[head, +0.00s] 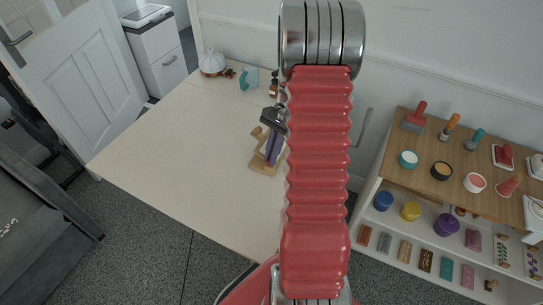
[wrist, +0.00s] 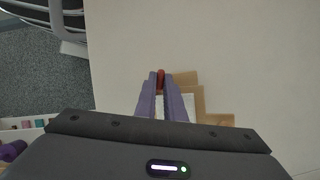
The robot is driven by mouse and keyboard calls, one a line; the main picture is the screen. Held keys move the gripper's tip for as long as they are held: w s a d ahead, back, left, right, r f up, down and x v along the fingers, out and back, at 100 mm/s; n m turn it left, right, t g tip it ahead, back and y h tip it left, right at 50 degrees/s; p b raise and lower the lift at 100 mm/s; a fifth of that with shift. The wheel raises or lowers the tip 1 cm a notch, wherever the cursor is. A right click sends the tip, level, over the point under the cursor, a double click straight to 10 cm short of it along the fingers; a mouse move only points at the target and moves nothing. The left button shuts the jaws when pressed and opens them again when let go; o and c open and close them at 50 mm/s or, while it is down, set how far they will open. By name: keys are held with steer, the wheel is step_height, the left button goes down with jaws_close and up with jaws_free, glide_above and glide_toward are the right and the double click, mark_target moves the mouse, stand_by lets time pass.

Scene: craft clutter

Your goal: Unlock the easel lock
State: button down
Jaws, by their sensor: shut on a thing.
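A small wooden easel (head: 257,151) stands on the cream table in the head view, left of my arm. Its tan wood (wrist: 188,79) shows behind and right of my fingers in the wrist view. A small red piece, seemingly the easel lock (wrist: 160,74), is between my fingertips. My gripper (wrist: 160,84), with purple fingers, is shut on this red piece. In the head view my gripper (head: 270,160) is at the easel, pointing down. The fingers hide part of the easel, and the lock's turned position cannot be told.
The cream table (head: 170,135) is mostly bare around the easel. A white lidded pot (head: 211,63) and a teal item (head: 249,79) stand at its back edge. A wooden shelf unit (head: 425,148) with paints, brushes and blocks is at right.

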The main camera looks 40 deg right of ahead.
steer(key=shift+w+n+g, duration=0.15)
steer(key=shift+n+g, duration=0.45)
steer(key=shift+n, duration=0.8)
steer(key=c, duration=1.8)
jaws_free()
steer(key=shift+c, duration=0.2)
steer(key=v, duration=1.3)
steer(key=shift+r, duration=0.4)
steer(key=shift+w+n, duration=0.1)
steer(key=shift+n, duration=0.2)
